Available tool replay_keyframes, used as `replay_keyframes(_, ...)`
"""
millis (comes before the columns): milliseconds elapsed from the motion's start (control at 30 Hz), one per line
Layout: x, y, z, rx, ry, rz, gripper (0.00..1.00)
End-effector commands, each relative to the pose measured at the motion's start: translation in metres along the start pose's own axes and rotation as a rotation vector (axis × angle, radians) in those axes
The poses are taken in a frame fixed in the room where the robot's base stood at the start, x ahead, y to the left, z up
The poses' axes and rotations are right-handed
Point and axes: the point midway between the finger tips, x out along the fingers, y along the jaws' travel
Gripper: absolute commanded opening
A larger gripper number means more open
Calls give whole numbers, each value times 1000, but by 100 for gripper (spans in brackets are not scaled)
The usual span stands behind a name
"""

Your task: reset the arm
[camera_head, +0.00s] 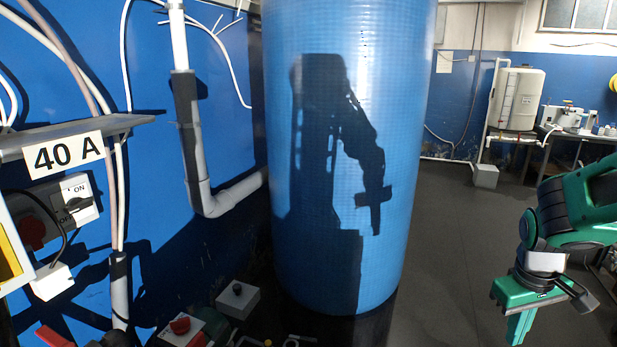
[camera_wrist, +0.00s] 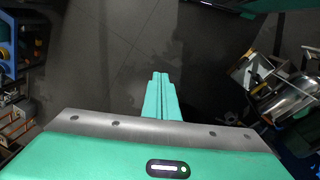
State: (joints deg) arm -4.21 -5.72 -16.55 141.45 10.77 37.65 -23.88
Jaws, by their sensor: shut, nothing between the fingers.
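My gripper (camera_head: 519,329) shows at the lower right of the head view, at the end of my green arm, pointing down. In the wrist view its two green fingers (camera_wrist: 160,77) lie together, shut and empty. Below them in the wrist view is dark floor. The gripper touches nothing that I can see. The arm is bent, to the right of the large blue tank (camera_head: 345,120), with clear space between them.
The blue tank casts no gap for passage in the middle. At left are a switch box (camera_head: 80,198), a "40 A" sign (camera_head: 64,155) and a grey pipe (camera_head: 192,140). A white tank (camera_head: 516,98) stands at the back right. Dark floor (camera_head: 440,230) is free.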

Motion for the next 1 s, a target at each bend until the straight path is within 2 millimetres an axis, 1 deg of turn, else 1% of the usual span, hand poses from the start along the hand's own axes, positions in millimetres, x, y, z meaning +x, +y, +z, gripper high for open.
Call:
replay_keyframes(33, -10, 5, 16, 70, -2, -16, 0)
replay_keyframes(200, -38, 10, 70, 302, -37, -69, 0)
replay_keyframes(300, -52, 9, 100, 424, -57, -93, 0)
replay_keyframes(433, -64, 5, 129, 547, -81, -117, 0)
replay_keyframes(467, -66, 4, 134, 567, -84, -120, 0)
replay_keyframes(500, -69, -5, 139, 589, -90, -124, 0)
replay_keyframes(533, -70, -9, 142, 601, -93, -126, 0)
replay_keyframes(633, -73, -11, 148, 629, -100, -131, 0)
replay_keyframes(1000, -73, -11, 149, 632, -100, -131, 0)
